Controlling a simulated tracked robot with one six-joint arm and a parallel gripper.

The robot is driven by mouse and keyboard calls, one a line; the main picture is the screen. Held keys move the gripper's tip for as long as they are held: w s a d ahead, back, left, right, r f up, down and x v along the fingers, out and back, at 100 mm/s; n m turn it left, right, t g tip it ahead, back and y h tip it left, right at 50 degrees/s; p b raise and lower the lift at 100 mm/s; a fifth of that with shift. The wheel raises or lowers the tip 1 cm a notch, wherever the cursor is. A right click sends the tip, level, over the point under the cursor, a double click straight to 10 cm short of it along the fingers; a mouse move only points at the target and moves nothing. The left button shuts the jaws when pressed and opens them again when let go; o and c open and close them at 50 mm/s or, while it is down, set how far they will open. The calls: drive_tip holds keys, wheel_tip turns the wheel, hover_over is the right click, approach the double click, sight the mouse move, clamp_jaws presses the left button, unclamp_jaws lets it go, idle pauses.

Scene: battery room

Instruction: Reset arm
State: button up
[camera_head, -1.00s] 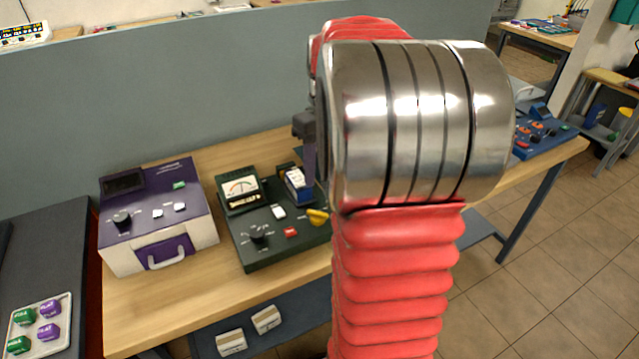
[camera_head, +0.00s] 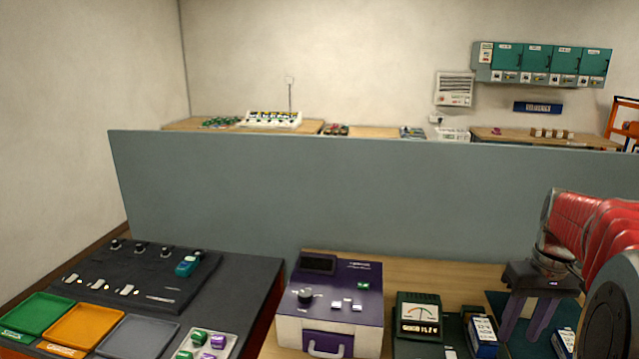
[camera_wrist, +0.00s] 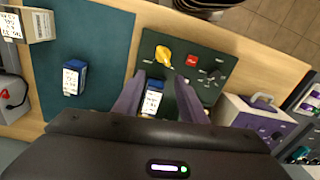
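My gripper (camera_head: 528,318) is at the right of the head view, pointing down, with its two purple-grey fingers spread. In the wrist view the fingers (camera_wrist: 158,98) are apart. A blue-and-white battery (camera_wrist: 152,102) shows between them with gaps at its sides, so nothing is gripped. This battery also shows in the head view (camera_head: 483,332), at the dark green tester (camera_head: 420,346), left of my gripper. The tester has a needle meter (camera_head: 419,311), and in the wrist view a yellow knob (camera_wrist: 164,57) and a red button (camera_wrist: 191,60).
Another blue battery (camera_wrist: 74,78) stands on the teal mat (camera_wrist: 103,40). A purple-and-white device (camera_head: 330,305) is left of the tester. Further left are a green tray (camera_head: 35,314), an orange tray (camera_head: 84,326), a grey tray (camera_head: 137,338) and colored cubes (camera_head: 198,337). A grey partition (camera_head: 330,200) stands behind.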

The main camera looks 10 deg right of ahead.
drive_tip(key=s+a+n+t, duration=0.1)
drive_tip(key=s+a, duration=0.4)
drive_tip(key=a, duration=0.9)
drive_tip(key=s+a+r+t, duration=0.1)
drive_tip(key=s+a+t, duration=0.3)
drive_tip(key=a, duration=1.1)
drive_tip(key=shift+s+n+h, duration=0.3)
drive_tip(key=shift+s+n, duration=0.1)
drive_tip(key=shift+s, duration=0.7)
drive_tip(key=shift+d+r, duration=0.1)
